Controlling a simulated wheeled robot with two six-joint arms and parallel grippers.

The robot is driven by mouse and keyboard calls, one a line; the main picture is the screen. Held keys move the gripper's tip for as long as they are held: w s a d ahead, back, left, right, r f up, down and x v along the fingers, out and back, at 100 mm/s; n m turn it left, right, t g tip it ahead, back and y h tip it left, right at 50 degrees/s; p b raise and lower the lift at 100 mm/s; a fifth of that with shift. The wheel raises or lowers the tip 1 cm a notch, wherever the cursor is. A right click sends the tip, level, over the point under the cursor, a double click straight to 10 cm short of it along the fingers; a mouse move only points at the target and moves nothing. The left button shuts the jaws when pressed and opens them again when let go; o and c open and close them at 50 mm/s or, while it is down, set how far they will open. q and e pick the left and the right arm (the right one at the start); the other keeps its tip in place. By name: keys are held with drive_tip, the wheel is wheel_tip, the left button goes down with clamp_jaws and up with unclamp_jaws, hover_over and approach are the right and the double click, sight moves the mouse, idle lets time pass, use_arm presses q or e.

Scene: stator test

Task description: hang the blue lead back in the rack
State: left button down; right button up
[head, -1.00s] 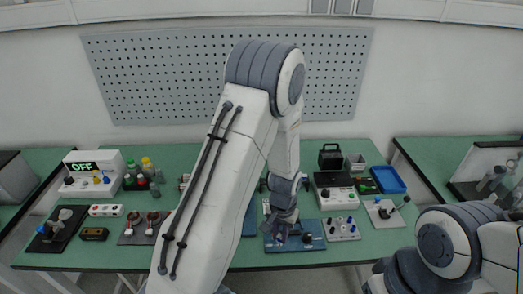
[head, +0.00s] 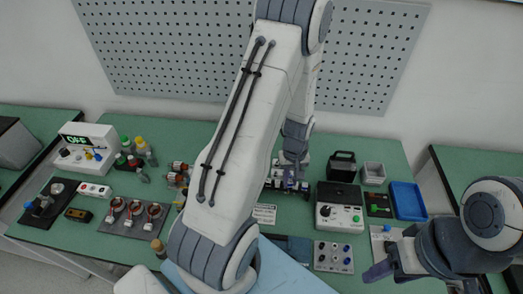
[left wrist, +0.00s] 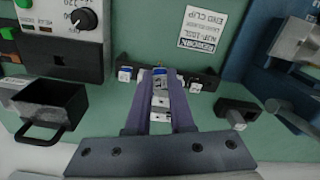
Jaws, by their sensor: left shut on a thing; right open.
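My left gripper (left wrist: 160,95) is shut on a small lead (left wrist: 160,77) with a blue top and a pale body. It holds the lead at the black rack (left wrist: 210,78), between two other blue-and-white pieces on it. I cannot tell whether the lead is seated in the rack or just in front of it. In the head view the left gripper (head: 291,177) is over the rack (head: 270,184), which it partly hides. My right gripper (head: 384,270) is open and empty at the front right, apart from the rack.
A tester with a dial (head: 339,208) stands right of the rack, with an open black box (head: 342,166) behind it. A grey bin (head: 373,174) and a blue tray (head: 408,201) are further right. A printed card (head: 264,214) and a blue fixture (head: 292,248) lie in front.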

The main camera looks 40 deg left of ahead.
use_arm(q)
drive_tip(key=s+a+r+n+p, duration=0.2)
drive_tip(key=a+r+n+p, duration=0.2)
drive_tip(key=a+n, duration=0.8)
drive_tip(key=f+n+b, duration=0.1)
drive_tip(key=d+f+n+b, duration=0.1)
drive_tip(key=f, duration=0.1)
drive_tip(key=d+f+b, duration=0.1)
drive_tip(key=shift+s+f+n, duration=0.15)
drive_tip(key=shift+n, duration=0.25)
use_arm(e)
drive_tip(key=shift+d+r, duration=0.1)
drive_tip(key=shift+r, duration=0.75)
use_arm(q)
drive_tip(key=shift+f+b, duration=0.7)
use_arm(e)
drive_tip(key=shift+f, duration=0.5)
use_arm(q)
drive_tip(key=shift+f+b, duration=0.7)
drive_tip(key=shift+f, duration=0.2)
use_arm(e)
drive_tip(key=shift+f, duration=0.7)
use_arm(q)
drive_tip(key=shift+f, duration=0.1)
drive_tip(key=shift+f+b, duration=0.7)
drive_tip(key=shift+f, duration=0.15)
drive_tip(key=shift+a, duration=0.1)
use_arm(e)
drive_tip(key=shift+f, duration=0.7)
